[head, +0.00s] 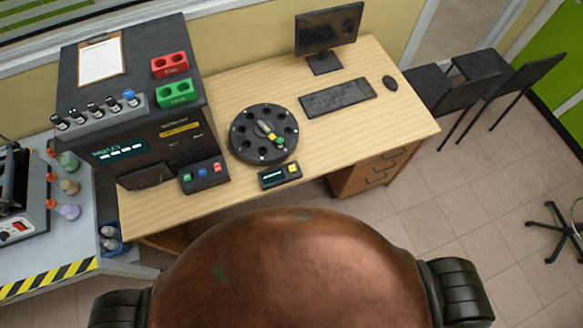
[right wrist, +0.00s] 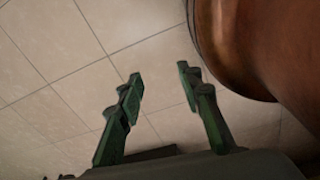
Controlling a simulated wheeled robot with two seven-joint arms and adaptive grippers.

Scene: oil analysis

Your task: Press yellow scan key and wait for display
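A small black scanner box (head: 279,177) sits at the front edge of the wooden desk. It has a yellow key (head: 293,169) at its right and a small display (head: 270,178) with faint greenish text, too small to read. My left gripper is in neither view.
A black analyser (head: 165,145) stands left on the desk (head: 235,88), with a key panel (head: 205,178) of green, blue and red keys before it. Red (head: 169,65) and green (head: 174,92) racks sit on top. A keyboard (head: 337,97) and monitor (head: 328,28) are behind right.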

